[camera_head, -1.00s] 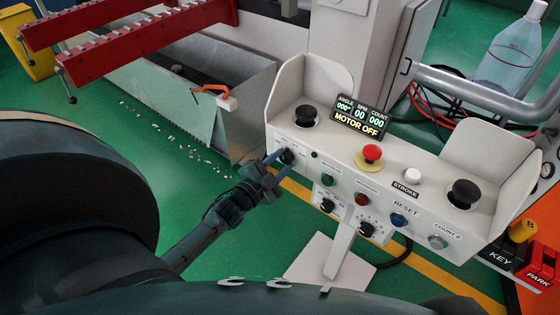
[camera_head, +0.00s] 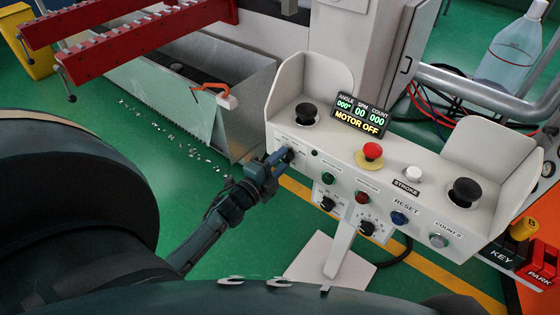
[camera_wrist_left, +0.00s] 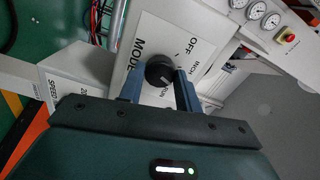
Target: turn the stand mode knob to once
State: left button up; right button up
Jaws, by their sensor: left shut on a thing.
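The stand mode knob (camera_head: 290,154) is a small black knob at the left end of the white control stand's front face. In the left wrist view the black knob (camera_wrist_left: 159,72) sits on a white plate (camera_wrist_left: 151,34) reading MODE, with OFF and INCH beside it and other words partly covered. My left gripper (camera_head: 284,157) is at the knob, its blue fingers on either side of it and shut on it. Which label the knob points to is too small to tell. My right gripper is out of view.
The stand (camera_head: 330,150) carries a MOTOR OFF display (camera_head: 360,118), a red button (camera_head: 372,151) and several other buttons and knobs close by. Left of it stand a metal bin (camera_head: 240,110) and a red rail (camera_head: 150,40). Green floor lies open below.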

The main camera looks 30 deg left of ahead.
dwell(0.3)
pick_arm(q)
jog(key=o, duration=1)
jog(key=shift+s, duration=0.1)
jog(key=s+a, duration=0.1)
jog(key=s, duration=1.2)
